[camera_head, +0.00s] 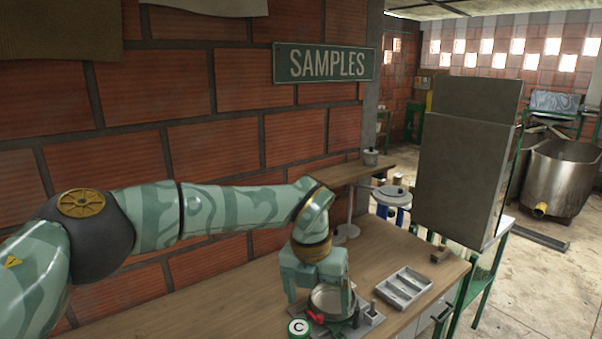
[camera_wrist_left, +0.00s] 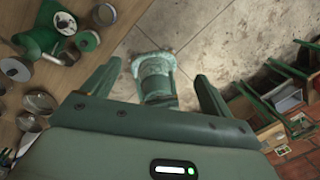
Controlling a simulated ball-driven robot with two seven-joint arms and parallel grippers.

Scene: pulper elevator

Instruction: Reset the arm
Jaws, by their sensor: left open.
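My left arm reaches in from the left in the head view, pale green with darker swirls. My left gripper (camera_head: 319,300) hangs over the wooden table, its two fingers apart. A round metal pan (camera_head: 331,297) shows between and behind the fingers; I cannot tell whether they touch it. In the left wrist view the gripper (camera_wrist_left: 159,72) is open, with nothing held between its fingers. A green part, which looks like my own base, shows beyond them above the concrete floor. My right gripper is not in view.
The wooden table (camera_head: 240,303) runs along the brick wall. Near the gripper are a grey compartment tray (camera_head: 403,287) and a jar lid marked C (camera_head: 299,327). A tall grey box (camera_head: 462,165) stands at the right. A SAMPLES sign (camera_head: 327,65) hangs above.

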